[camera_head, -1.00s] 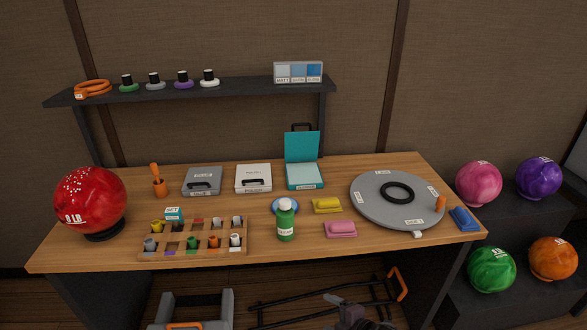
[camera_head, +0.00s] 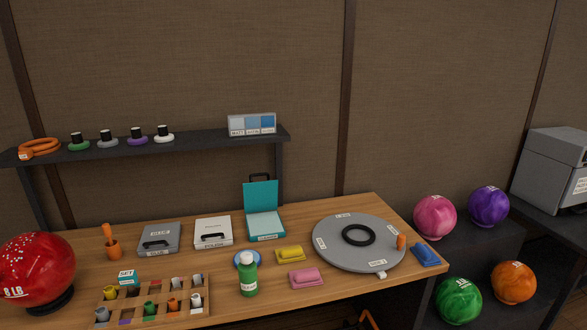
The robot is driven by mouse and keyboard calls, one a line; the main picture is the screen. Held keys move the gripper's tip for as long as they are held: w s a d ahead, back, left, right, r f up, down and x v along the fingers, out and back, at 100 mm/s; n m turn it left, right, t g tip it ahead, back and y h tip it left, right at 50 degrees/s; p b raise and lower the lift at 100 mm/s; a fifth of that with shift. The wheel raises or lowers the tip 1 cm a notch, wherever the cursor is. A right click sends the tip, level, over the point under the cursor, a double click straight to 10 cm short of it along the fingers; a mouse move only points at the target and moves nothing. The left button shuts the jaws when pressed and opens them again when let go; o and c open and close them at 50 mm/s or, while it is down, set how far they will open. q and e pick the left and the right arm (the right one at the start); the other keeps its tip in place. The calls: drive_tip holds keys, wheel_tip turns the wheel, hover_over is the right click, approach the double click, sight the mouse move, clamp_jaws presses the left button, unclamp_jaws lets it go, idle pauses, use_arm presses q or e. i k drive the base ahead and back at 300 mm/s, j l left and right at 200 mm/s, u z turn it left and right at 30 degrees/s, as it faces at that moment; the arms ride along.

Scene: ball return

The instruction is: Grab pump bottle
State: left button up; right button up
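The pump bottle is most likely the green bottle (camera_head: 248,280) with a white cap and a pale label. It stands upright near the front edge of the wooden table (camera_head: 215,312), in front of a small blue round dish (camera_head: 241,260). Neither of my grippers is in view.
A pink sponge (camera_head: 306,277) and a yellow sponge (camera_head: 290,254) lie right of the bottle. A grey turntable (camera_head: 330,248) and a red ball (camera_head: 38,268) stand at the table's sides.

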sight(248, 275)
drive_tip(key=i+j+z, duration=0.15)
drive_tip(key=j, duration=0.35)
drive_tip(key=j+z, duration=0.15)
drive_tip(key=j, duration=0.3)
drive_tip(key=i+j+z, duration=0.15)
drive_tip(key=j, duration=0.35)
